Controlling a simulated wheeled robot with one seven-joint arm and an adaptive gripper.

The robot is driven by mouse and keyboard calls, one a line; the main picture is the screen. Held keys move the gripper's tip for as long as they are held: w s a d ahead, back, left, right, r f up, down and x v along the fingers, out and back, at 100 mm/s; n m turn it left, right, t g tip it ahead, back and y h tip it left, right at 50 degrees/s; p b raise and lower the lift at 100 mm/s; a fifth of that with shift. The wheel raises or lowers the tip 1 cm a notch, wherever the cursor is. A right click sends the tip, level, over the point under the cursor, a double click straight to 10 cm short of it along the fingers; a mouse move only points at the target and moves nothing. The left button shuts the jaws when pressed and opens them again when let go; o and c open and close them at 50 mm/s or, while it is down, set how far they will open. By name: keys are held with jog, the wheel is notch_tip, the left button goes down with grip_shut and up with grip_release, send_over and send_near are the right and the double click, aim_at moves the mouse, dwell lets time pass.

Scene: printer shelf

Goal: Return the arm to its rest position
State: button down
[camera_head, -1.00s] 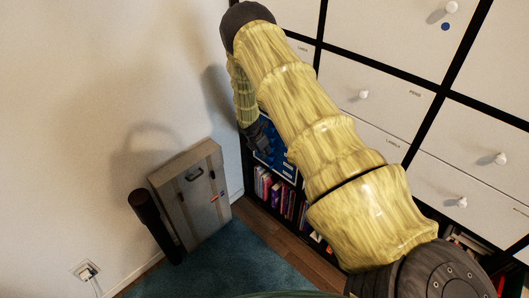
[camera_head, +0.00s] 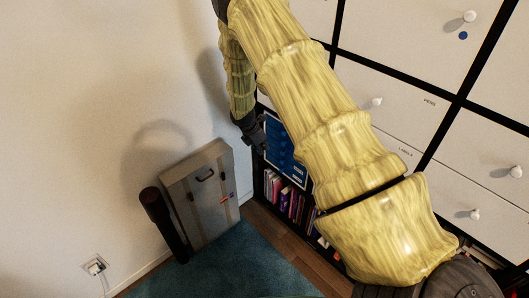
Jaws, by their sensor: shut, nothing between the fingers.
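My arm (camera_head: 318,95), in a yellow ribbed cover, reaches from the lower right up to the top of the head view. It bends there, and its far part hangs down along the left side. My gripper (camera_head: 256,139) is dark and small at the end of that hanging part. It is shut and empty, in front of the left end of the shelf near a blue panel (camera_head: 285,150). The elbow is cut off by the top edge of the view.
A white-drawer shelf unit (camera_head: 400,65) with round knobs fills the right. Books (camera_head: 285,195) stand in its lower opening. A grey case (camera_head: 203,195) and a black cylinder (camera_head: 163,222) lean by the white wall. A socket (camera_head: 95,266) holds a plug. Blue carpet (camera_head: 240,265) is clear.

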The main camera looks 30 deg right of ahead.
jog(key=shift+a+r, duration=0.1)
jog(key=shift+r, duration=0.15)
jog(key=s+a+f+m+y+p, duration=0.1)
jog(key=s+a+f+m+y, duration=0.1)
jog(key=s+a+f+m, duration=0.5)
jog(key=s+a+f+m+y+p, duration=0.15)
jog(key=s+a+f, duration=0.35)
jog(key=s+a, duration=0.65)
jog(key=s+a+r+m, duration=0.1)
jog(key=s+a+m, duration=0.1)
jog(key=s, duration=0.7)
jog(key=s+a+m+p, duration=0.1)
jog(key=s+a+m, duration=0.1)
jog(key=s+m, duration=0.3)
jog(key=s+a+r+m, duration=0.1)
jog(key=s+m, duration=0.2)
jog(key=s, duration=1)
jog(key=shift+s+a+r+m+y+p, duration=0.2)
jog(key=shift+a+r+m+y+p, duration=0.15)
jog(key=shift+a+y+p, duration=0.1)
